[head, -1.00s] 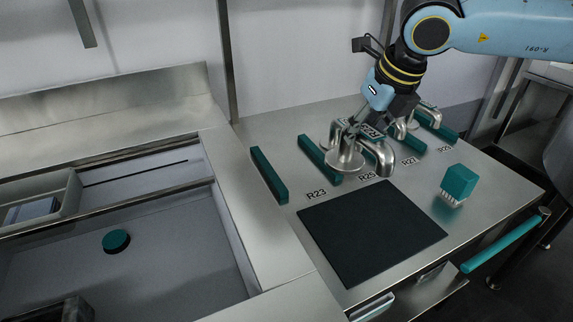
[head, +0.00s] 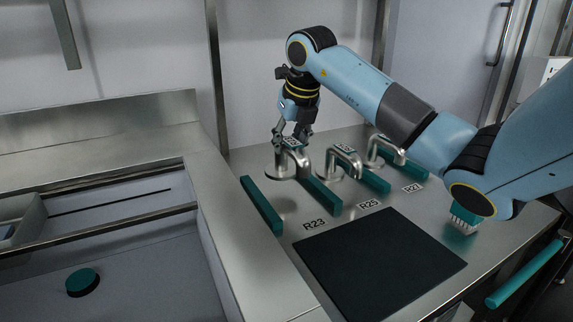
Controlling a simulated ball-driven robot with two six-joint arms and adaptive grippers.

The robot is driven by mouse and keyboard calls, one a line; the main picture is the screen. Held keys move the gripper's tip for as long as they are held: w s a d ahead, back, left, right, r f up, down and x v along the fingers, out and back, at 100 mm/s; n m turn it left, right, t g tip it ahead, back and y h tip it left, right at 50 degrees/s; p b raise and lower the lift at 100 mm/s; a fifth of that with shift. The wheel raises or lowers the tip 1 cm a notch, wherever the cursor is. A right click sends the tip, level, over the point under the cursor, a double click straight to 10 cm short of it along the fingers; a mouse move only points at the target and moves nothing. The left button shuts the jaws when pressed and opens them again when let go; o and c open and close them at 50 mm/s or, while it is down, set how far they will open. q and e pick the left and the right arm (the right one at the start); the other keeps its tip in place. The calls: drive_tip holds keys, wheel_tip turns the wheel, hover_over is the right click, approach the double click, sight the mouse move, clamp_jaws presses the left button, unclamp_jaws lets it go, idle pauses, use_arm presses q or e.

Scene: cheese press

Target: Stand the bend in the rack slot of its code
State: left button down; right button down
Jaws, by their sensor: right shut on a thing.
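A polished metal bend (head: 281,168) with a round flange hangs upright from my right gripper (head: 290,142). The gripper is shut on its top, and a small code tag there is too small to read. The bend is above the slot between the first two teal rack bars (head: 262,205) (head: 320,192), at the label R23 (head: 314,223). A dark shadow lies on the counter below it, so it seems to be held clear. Two other bends (head: 345,158) (head: 386,150) stand in the slots to the right. My left gripper is out of view.
Labels R25 (head: 369,204) and R27 (head: 412,187) mark further slots. A black mat (head: 380,260) lies in front. A teal brush (head: 468,212) stands at the right, partly behind my arm. A sink with a teal puck (head: 82,282) is at the left.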

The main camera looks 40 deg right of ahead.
sight(287, 173)
drive_tip(key=shift+w+d+f, duration=0.4)
drive_tip(key=shift+w+f, duration=0.05)
drive_tip(key=shift+w, duration=0.25)
drive_tip(key=shift+f+b, duration=0.4)
drive_tip(key=shift+f, duration=1.55)
drive_tip(key=shift+f, duration=0.1)
drive_tip(key=c, duration=1)
unclamp_jaws()
drive_tip(key=shift+o, duration=0.2)
drive_tip(key=shift+s+r, duration=0.1)
drive_tip(key=shift+r, duration=0.25)
drive_tip(key=p+v, duration=0.2)
drive_tip(key=v, duration=0.9)
drive_tip(key=shift+s+a+r, duration=0.15)
drive_tip(key=shift+s+r, duration=0.05)
